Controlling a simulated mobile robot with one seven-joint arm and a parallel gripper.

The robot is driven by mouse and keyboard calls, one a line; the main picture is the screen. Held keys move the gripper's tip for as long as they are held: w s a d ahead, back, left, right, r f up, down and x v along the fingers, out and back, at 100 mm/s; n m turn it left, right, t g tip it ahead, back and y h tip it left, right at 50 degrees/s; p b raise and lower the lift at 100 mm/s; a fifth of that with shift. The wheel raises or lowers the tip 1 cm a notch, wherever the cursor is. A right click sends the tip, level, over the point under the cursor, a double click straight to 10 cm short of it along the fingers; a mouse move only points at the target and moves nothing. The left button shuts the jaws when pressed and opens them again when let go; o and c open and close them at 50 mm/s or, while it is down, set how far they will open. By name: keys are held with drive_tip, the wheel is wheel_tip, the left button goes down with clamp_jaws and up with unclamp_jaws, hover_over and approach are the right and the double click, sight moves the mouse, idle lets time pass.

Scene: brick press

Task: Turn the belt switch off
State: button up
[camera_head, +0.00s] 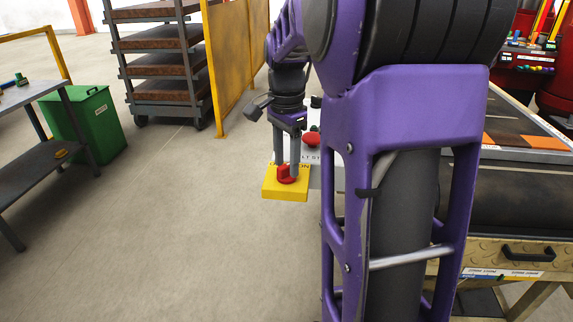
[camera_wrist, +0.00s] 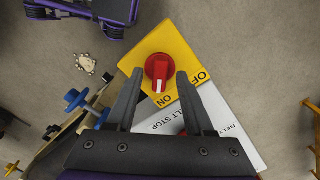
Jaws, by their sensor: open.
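The belt switch is a red knob (camera_wrist: 158,66) on a yellow plate (camera_wrist: 188,50) marked ON and OFF. Its white mark points toward ON. In the head view the red knob (camera_head: 286,175) sits on the yellow plate (camera_head: 270,190) at the end of a grey box. My gripper (camera_wrist: 160,74) is open, with one fingertip on each side of the knob in the wrist view. Small gaps show there between knob and fingers. In the head view my gripper (camera_head: 288,168) points down at the knob; whether it touches is unclear.
A red stop button (camera_head: 311,139) stands on the grey box just behind the switch. A conveyor (camera_head: 500,205) lies to the right. A green bin (camera_head: 85,125), a workbench and a brick rack (camera_head: 160,62) stand left. Open floor lies left of the switch.

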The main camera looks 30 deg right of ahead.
drive_tip(key=shift+f, duration=0.3)
clamp_jaws()
